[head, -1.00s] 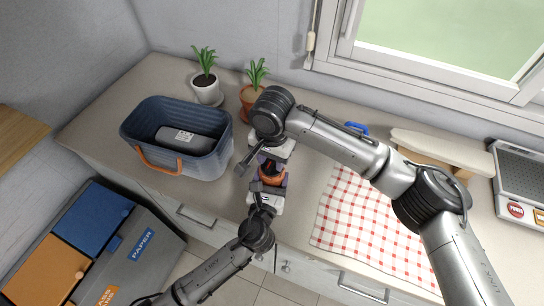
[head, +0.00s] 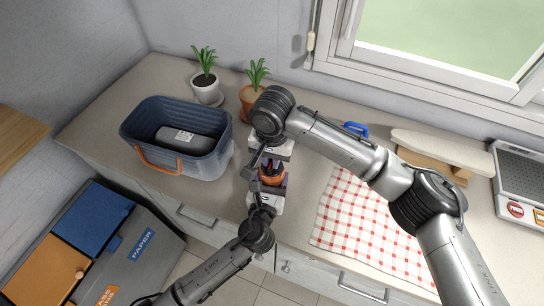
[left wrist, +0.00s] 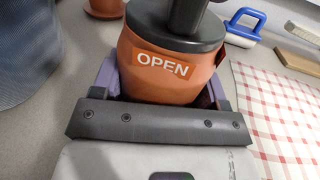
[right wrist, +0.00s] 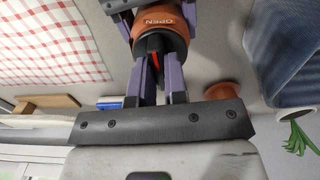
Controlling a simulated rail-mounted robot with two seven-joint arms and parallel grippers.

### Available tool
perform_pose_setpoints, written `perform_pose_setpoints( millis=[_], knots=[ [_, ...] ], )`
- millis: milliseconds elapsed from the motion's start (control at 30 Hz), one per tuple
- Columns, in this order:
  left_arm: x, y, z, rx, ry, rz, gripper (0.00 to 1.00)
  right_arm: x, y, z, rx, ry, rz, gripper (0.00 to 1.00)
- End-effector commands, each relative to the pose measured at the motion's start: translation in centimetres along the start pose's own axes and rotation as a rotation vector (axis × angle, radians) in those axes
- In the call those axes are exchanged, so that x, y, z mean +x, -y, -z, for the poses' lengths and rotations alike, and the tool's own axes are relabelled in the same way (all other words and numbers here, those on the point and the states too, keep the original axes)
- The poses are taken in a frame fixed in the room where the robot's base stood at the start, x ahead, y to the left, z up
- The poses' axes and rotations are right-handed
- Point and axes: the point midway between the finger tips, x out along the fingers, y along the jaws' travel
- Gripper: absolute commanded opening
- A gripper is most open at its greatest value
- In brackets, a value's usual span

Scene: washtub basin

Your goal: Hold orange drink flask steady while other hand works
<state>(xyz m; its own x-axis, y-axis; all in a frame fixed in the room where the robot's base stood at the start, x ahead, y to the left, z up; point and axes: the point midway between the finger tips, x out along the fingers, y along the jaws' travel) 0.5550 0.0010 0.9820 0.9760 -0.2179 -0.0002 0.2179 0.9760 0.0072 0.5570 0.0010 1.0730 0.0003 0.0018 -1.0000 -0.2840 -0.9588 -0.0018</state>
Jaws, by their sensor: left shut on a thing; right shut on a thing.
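The orange flask (head: 272,180) stands near the counter's front edge between my two grippers. In the left wrist view the flask (left wrist: 145,72) is upright, with an "OPEN" label and a dark grey lid (left wrist: 172,38) that has a post on top. My left gripper (head: 268,187) is shut around the orange body, one purple finger on each side. My right gripper (head: 268,161) reaches in from the far side. In the right wrist view its fingers (right wrist: 159,75) are close together on the dark lid part, where a red strip shows. The flask's base is hidden.
A blue-grey basket (head: 215,160) holding a dark object stands left of the flask. Two potted plants (head: 207,88) (head: 250,97) are behind. A red checked cloth (head: 365,222) lies to the right, with a blue-handled item (head: 355,128) and an ironing board (head: 440,150) beyond.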

Motion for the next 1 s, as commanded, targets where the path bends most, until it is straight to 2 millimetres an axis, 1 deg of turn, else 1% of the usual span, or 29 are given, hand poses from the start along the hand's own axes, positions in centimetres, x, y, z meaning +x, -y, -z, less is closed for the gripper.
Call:
perform_pose_setpoints(
  millis=[1000],
  knots=[
    [0.02, -0.04, -0.06, 0.000, 0.001, -0.001, 0.46, -0.05, 0.02, -0.02, -0.955, 0.000, 0.002, 0.00]
  ],
)
